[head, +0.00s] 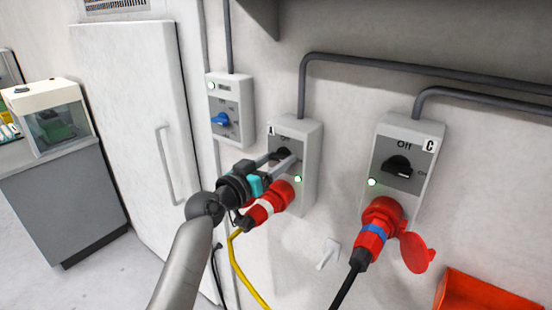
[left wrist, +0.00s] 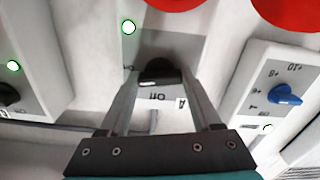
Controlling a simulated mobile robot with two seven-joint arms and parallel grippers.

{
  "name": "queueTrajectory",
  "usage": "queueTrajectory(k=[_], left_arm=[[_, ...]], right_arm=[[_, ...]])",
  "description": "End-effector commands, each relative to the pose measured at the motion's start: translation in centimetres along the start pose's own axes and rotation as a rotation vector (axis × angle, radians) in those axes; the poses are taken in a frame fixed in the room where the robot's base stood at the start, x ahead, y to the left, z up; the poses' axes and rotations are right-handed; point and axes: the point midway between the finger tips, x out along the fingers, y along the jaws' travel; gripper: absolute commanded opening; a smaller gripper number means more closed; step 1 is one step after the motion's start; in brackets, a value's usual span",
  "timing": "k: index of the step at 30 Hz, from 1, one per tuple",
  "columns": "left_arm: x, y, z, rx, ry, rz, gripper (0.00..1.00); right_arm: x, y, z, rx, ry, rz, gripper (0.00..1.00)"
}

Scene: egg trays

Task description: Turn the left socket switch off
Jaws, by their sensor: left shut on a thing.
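The left socket box, marked A (head: 308,150), is on the wall with a lit green light and a red plug (head: 270,204) in its lower end. Its black rotary switch (left wrist: 160,72) sits between the fingers of my left gripper (head: 280,160). The gripper is shut on this switch; its fingers reach along both sides in the left wrist view (left wrist: 162,78). The fingers partly hide the switch in the head view, and I cannot tell its exact setting. My right gripper is not in view.
Socket box C (head: 436,135) is to the right, with a black switch, a lit green light and a red plug (head: 380,215). A smaller box with a blue switch (head: 221,120) is at the left. A yellow cable (head: 236,265) hangs below; a red bin (head: 485,293) stands lower right.

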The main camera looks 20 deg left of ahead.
Motion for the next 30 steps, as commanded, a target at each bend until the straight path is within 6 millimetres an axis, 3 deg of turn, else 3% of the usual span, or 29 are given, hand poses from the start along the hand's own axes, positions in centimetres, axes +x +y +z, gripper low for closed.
queueTrajectory(k=[30], left_arm=[[0.0,0.0,-0.1,-0.962,-0.001,-0.001,0.09]], right_arm=[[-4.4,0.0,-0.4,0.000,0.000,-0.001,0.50]])
